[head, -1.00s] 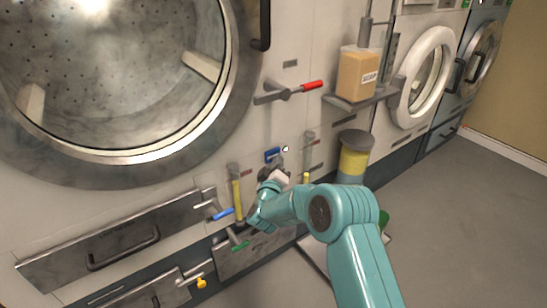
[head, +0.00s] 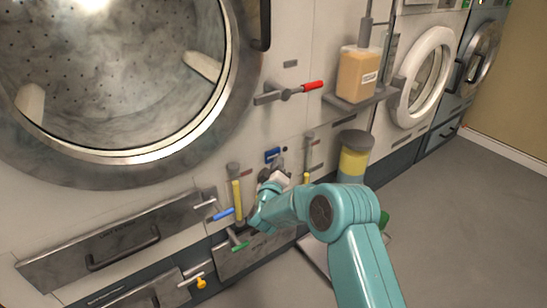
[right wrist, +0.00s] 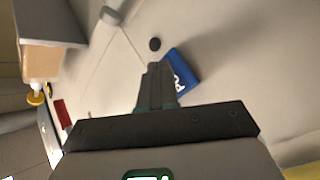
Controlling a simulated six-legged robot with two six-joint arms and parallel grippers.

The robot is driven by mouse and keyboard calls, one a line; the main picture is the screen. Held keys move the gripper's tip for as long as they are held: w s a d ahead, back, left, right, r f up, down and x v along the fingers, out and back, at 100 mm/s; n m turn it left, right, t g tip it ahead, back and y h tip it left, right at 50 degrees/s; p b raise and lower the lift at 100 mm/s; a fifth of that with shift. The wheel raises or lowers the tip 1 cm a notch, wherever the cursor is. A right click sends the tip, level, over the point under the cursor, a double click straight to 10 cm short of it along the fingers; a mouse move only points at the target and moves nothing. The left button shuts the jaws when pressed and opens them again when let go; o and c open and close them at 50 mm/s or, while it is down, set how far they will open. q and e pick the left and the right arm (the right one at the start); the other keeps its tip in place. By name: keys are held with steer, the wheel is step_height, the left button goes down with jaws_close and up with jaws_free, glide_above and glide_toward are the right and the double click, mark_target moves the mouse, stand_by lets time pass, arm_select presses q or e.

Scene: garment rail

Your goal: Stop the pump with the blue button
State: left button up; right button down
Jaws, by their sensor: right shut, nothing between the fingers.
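A small blue plate (head: 272,155) sits on the pale machine front, below the red-handled lever. In the right wrist view it is a blue plate (right wrist: 184,72) with white letters, partly cut off by my fingers. My right gripper (head: 279,166) is just below the plate in the head view. In the right wrist view its fingers (right wrist: 158,70) are shut, empty, and point at the panel beside the plate. I cannot make out a separate blue button; the fingers may hide it. My left gripper is not in view.
A red-handled lever (head: 290,93) and a soap container (head: 358,75) on a shelf are above. Gauge tubes with yellow (head: 238,200) flank the gripper. Blue (head: 222,215), green and yellow handles are lower left. Open floor (head: 450,215) lies right.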

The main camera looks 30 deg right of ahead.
steer(key=shift+s+d, duration=0.15)
steer(key=shift+s, duration=1.35)
steer(key=shift+s+d, duration=0.1)
steer(key=shift+s, duration=1.35)
